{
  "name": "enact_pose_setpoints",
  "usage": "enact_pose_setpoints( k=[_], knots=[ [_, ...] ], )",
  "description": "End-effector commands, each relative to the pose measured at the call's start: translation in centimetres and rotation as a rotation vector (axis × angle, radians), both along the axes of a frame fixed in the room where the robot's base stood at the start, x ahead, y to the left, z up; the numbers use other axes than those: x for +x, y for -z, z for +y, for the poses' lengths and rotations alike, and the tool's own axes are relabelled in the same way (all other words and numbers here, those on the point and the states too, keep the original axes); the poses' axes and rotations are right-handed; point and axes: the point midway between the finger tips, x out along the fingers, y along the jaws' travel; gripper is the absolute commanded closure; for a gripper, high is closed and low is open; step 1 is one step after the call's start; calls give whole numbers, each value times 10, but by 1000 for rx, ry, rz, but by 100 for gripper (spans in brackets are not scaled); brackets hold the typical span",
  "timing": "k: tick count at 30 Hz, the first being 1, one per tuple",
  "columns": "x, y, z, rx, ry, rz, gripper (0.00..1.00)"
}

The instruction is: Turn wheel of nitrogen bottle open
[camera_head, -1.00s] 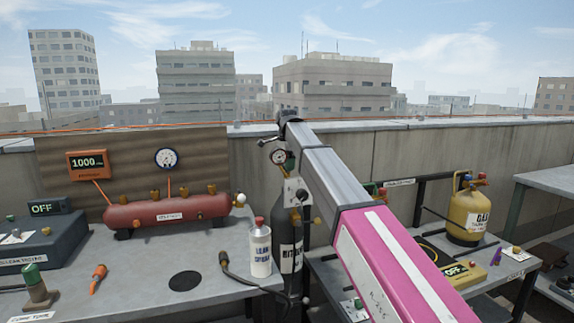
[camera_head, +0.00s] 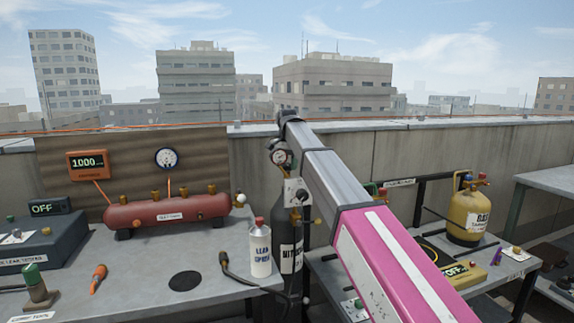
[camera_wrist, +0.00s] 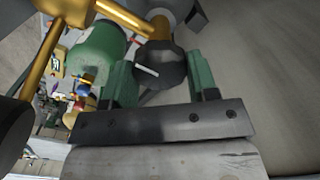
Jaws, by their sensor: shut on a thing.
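The dark nitrogen bottle (camera_head: 287,240) stands upright at the right edge of the left bench, with a white label on its side. A round gauge (camera_head: 282,157) sits near its top. In the wrist view, a dark round wheel (camera_wrist: 163,70) with a white mark sits on a brass valve stem (camera_wrist: 160,28). My gripper (camera_wrist: 160,80) has its green fingers on both sides of this wheel and is shut on it. In the head view, the end of my arm is above the bottle, and the wheel and fingers are hidden there.
A red tank (camera_head: 168,211) and a 1000 display (camera_head: 87,165) are farther left. A yellow cylinder (camera_head: 468,210) stands on the right bench. Brass fittings (camera_wrist: 125,18) are close to the fingers.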

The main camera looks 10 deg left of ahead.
Motion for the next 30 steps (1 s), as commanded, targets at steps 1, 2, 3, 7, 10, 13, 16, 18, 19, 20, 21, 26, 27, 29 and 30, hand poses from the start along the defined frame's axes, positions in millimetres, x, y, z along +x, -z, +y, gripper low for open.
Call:
enact_pose_setpoints(
  k=[1, 2, 3, 7, 10, 13, 16, 18, 19, 20, 21, 26, 27, 29, 30],
  knots=[
    [0, 0, 0, 0, -9, 0, 70],
    [0, 0, 0, 0, -14, 0, 70],
    [0, 0, 0, 0, -19, 0, 70],
    [0, -1, 0, 0, -28, 0, 70],
    [0, 0, 0, 1, -29, 0, 70],
    [0, 0, 0, 1, -29, 0, 70],
    [0, 0, 0, 1, -29, 0, 70],
    [0, 0, 0, 1, -28, 0, 30],
    [0, 0, 0, 1, -28, 0, 21],
    [0, 0, 0, 1, -28, 0, 21],
    [0, 0, 0, 1, -28, 0, 21],
    [0, 0, 0, 0, -27, 0, 21],
    [0, 0, 0, 0, -27, 0, 21],
    [0, -2, 0, 1, -26, 0, 21],
    [1, -5, 0, 1, -26, -1, 21]
  ],
)
